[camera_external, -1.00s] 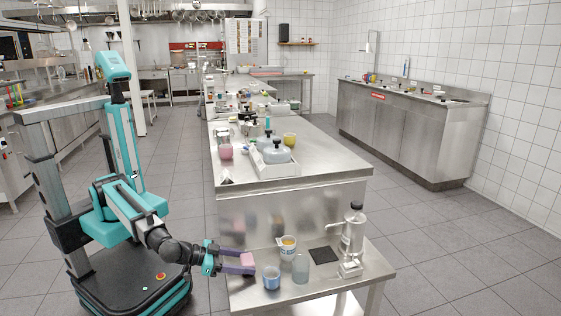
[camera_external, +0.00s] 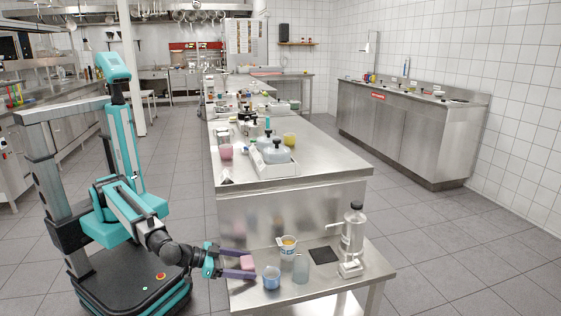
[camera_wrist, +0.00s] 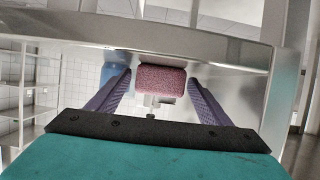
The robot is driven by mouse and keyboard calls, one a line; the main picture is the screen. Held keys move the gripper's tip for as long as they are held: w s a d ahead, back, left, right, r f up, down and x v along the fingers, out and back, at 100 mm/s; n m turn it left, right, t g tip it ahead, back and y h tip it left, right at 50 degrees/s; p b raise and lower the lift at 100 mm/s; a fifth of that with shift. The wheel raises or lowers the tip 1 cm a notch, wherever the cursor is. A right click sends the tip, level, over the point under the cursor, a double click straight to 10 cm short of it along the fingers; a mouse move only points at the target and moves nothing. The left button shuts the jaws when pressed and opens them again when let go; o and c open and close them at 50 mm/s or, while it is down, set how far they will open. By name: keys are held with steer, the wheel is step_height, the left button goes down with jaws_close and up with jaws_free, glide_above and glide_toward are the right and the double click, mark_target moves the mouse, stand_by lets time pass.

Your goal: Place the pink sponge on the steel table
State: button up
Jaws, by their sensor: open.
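The pink sponge (camera_external: 248,262) is at the left end of the low steel table (camera_external: 325,285) and appears to rest on its top. My gripper (camera_external: 247,264) is open, with its purple fingers on either side of the sponge. In the wrist view, the sponge (camera_wrist: 161,80) lies between the fingertips (camera_wrist: 160,84), with a gap on both sides. Its underside is hidden, so contact with the table is not fully clear.
A blue cup (camera_external: 271,277) stands close beside my near finger. The table's front is mostly clear.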

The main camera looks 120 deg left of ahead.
mark_target(243, 261)
steer(key=shift+r, duration=0.15)
steer(key=p+v, duration=0.1)
steer(key=v, duration=1.1)
steer(key=shift+p, duration=0.4)
steer(key=shift+o, duration=0.7)
steer(key=shift+r, duration=0.1)
steer(key=p, duration=0.1)
steer(key=r+p, duration=0.1)
steer(key=p, duration=0.1)
steer(key=shift+s+d, duration=0.1)
steer(key=shift+s, duration=0.15)
steer(key=shift+w+f, duration=0.1)
steer(key=shift+b+x, duration=0.45)
steer(key=shift+x, duration=3.75)
